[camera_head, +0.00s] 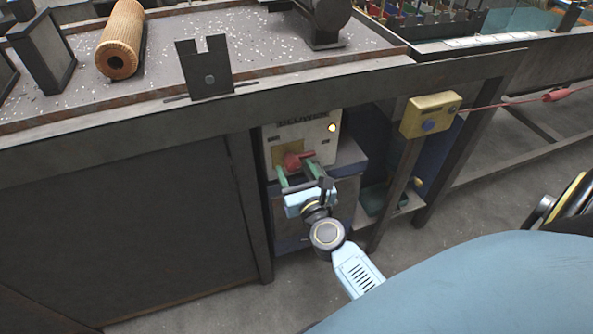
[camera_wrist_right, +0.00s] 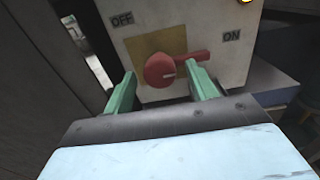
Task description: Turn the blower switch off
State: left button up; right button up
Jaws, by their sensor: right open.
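The blower box (camera_head: 324,142) is a pale panel under the bench with a lit yellow lamp (camera_head: 332,127) at its upper right. Its red rotary switch (camera_head: 297,161) sits on a brass-coloured plate. In the right wrist view the switch (camera_wrist_right: 166,70) has its handle pointing right, towards the ON side; OFF is marked at upper left. My right gripper (camera_head: 297,173) is open, its green fingers in front of the panel. In the right wrist view its fingers (camera_wrist_right: 161,88) stand left and right of the switch knob, the right finger close below the handle. My left gripper is out of view.
A yellow box with a blue button (camera_head: 430,114) is on the post to the right, with a red cable (camera_head: 520,100) running from it. The bench edge (camera_head: 280,100) overhangs the blower box. A bench leg (camera_head: 250,200) stands close on its left.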

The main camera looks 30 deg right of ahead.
jog(key=c, duration=1)
